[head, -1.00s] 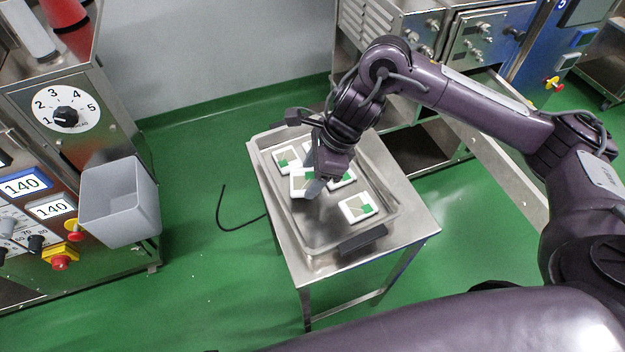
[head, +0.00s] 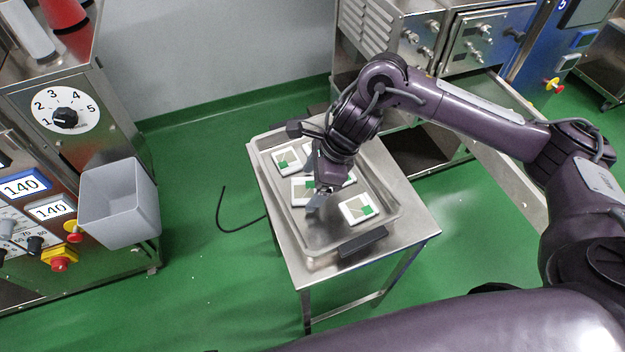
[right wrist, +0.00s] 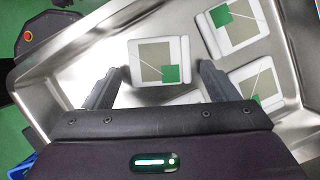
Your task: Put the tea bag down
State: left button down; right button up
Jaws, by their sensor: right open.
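A white square tea bag packet (head: 300,191) with a green corner lies in the metal tray (head: 325,244). My right gripper (head: 316,198) is open just above the tray, beside and partly over that packet. In the right wrist view a packet (right wrist: 158,62) lies flat between and just beyond the two spread fingertips (right wrist: 160,72), held by neither. Other like packets lie around it, one nearer the front (head: 357,208) and one farther back (head: 287,160). The arm and gripper partly hide the rest. My left gripper is not in view.
The tray stands on a small steel table (head: 405,232) and has a dark handle (head: 362,242) at its front. A grey bin (head: 118,203) hangs on a machine at left. Steel machines stand behind. Bare tray floor shows at the front left.

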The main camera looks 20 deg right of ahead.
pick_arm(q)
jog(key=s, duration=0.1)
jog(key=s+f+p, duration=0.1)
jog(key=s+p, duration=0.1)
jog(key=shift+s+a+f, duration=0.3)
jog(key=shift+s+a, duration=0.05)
pick_arm(e)
jog(key=v, duration=1.1)
jog(key=shift+r, duration=0.4)
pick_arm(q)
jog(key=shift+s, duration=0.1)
pick_arm(e)
jog(key=shift+d, duration=0.15)
